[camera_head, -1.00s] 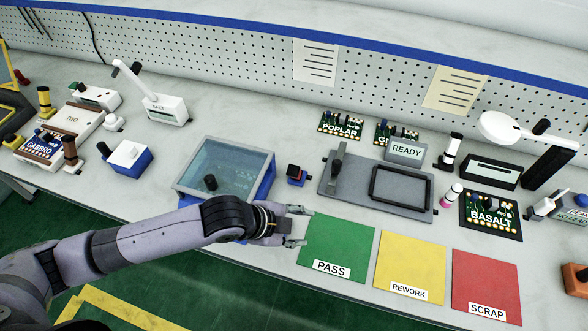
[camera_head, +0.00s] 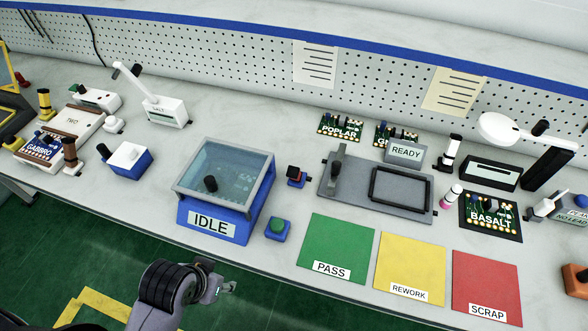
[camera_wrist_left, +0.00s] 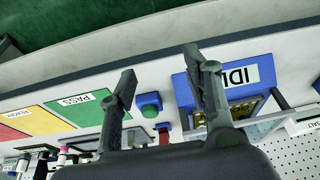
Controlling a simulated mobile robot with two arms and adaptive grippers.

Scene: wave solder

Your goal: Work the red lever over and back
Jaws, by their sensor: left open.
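The red lever (camera_head: 294,170) is a small dark-topped handle with a red part on a blue base, right of the blue IDLE machine (camera_head: 212,222). In the left wrist view a red strip, which looks like this lever (camera_wrist_left: 163,135), shows beyond the green button, partly cut off by the gripper body. My left gripper (camera_head: 228,288) is in front of the bench edge, below and apart from the lever. In the left wrist view its two fingers (camera_wrist_left: 160,72) are spread and empty. My right gripper is not in view.
A green button on a blue box (camera_head: 278,229) stands between the lever and the bench edge. The PASS (camera_head: 335,245), REWORK (camera_head: 410,265) and SCRAP (camera_head: 486,283) mats lie to the right. A grey fixture plate (camera_head: 350,190) is right of the lever.

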